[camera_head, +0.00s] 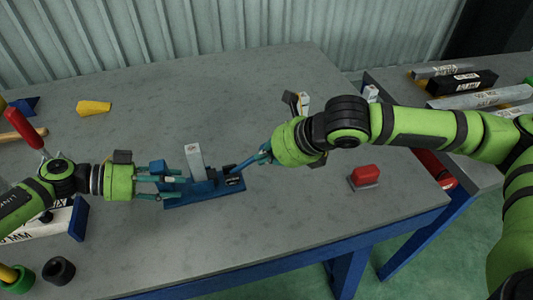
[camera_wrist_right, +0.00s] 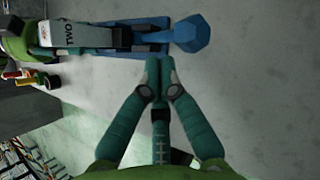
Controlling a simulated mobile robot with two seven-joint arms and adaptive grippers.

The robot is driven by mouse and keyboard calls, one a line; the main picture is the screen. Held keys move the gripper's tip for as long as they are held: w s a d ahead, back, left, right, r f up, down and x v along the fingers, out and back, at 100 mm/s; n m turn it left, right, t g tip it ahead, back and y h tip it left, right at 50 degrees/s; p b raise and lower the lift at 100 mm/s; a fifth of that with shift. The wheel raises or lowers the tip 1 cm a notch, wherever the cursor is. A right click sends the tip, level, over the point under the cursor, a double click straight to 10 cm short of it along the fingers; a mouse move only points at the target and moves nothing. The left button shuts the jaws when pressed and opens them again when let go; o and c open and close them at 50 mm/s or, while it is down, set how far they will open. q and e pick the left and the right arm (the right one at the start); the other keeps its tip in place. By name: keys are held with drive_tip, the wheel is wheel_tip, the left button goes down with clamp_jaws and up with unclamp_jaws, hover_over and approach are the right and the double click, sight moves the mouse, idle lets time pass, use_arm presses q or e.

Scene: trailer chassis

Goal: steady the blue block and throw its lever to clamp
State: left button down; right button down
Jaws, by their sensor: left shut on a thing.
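The blue block (camera_head: 208,194) sits on the grey table with a grey piece (camera_head: 195,161) standing up from it. My left gripper (camera_head: 178,187) comes in from the left and is shut on the block's left end. The lever (camera_head: 242,166) is blue and slants from the block up towards my right gripper (camera_head: 265,152). In the right wrist view the lever's broad end (camera_wrist_right: 189,35) lies just beyond my right gripper's fingertips (camera_wrist_right: 159,66). These tips are together with nothing visible between them. I cannot tell whether they touch the lever.
A red block (camera_head: 364,176) stands on the table to the right. A yellow piece (camera_head: 94,107) lies at the back left. A red-handled tool (camera_head: 27,124) and a black ring (camera_head: 60,270) are at the left. The table front is clear. A side bench (camera_head: 390,92) holds several bars.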

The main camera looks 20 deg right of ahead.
use_arm(q)
drive_tip(key=shift+f, duration=0.1)
use_arm(e)
drive_tip(key=s+a+v, duration=0.1)
drive_tip(key=a+v, duration=0.1)
drive_tip(key=v, duration=1)
drive_tip(key=shift+s+a+r, duration=0.2)
drive_tip(key=shift+a+r, duration=0.05)
drive_tip(key=shift+r, duration=0.15)
